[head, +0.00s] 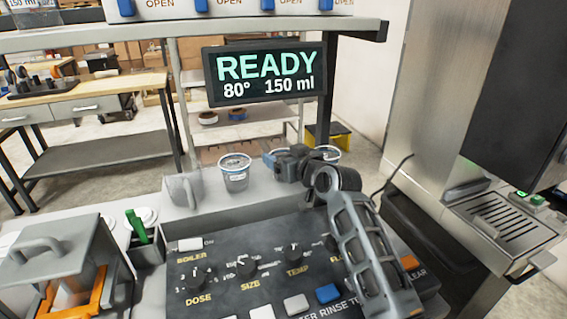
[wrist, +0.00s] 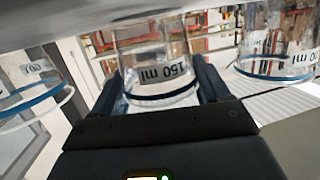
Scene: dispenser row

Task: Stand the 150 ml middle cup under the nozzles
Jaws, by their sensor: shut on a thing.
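The 150 ml middle cup (wrist: 160,65) is clear, with a label reading "150 ml" upside down in the wrist view. My gripper (wrist: 165,90) is shut on it, one dark finger on each side. In the head view my gripper (head: 290,160) is at the cup ledge and largely hides this cup. Another clear cup (head: 235,175) stands left of it, and one (head: 328,153) stands to the right, partly behind my gripper. Both neighbours flank the held cup in the wrist view. No nozzles are clearly visible.
A steel machine with a slotted drip tray (head: 499,218) stands at the right. A control panel (head: 265,275) with knobs lies in front of the ledge. A display (head: 265,75) reads READY, 80°, 150 ml. A grey mug (head: 184,190) is left of the cups.

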